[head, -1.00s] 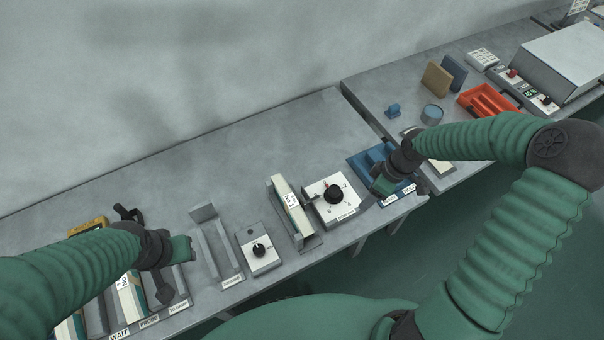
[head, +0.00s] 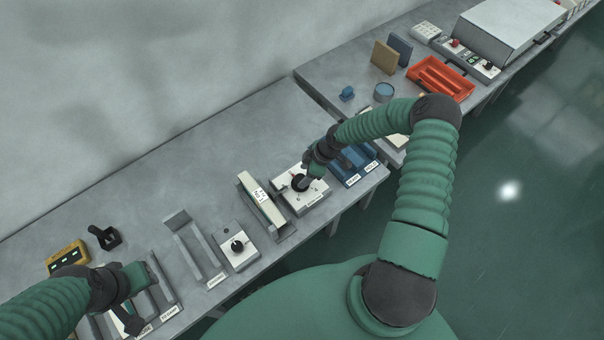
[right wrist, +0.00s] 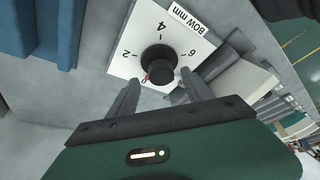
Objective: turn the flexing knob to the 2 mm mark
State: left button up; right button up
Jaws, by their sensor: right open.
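The flexing knob is a round black knob (right wrist: 157,62) on a white dial plate (right wrist: 120,72) marked 2, 4, 6 and "BOW mm". Its red pointer (right wrist: 145,77) points to the lower left in the right wrist view, away from the 2 and on the side opposite the 4. In the head view the white dial box (head: 312,195) stands near the bench's front edge. My right gripper (head: 307,181) is over it. In the right wrist view my right gripper (right wrist: 160,80) is open, its fingertips spread on either side of the knob; contact cannot be told. My left gripper (head: 137,279) hovers at the left; its jaws are unclear.
Blue holders (head: 352,168) stand close on the right. An orange tray (head: 440,78) is on the far bench.

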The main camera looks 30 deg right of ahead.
jog(key=shift+x, duration=1.1)
jog(key=shift+a, duration=0.15)
jog(key=c, duration=0.4)
grip_shut()
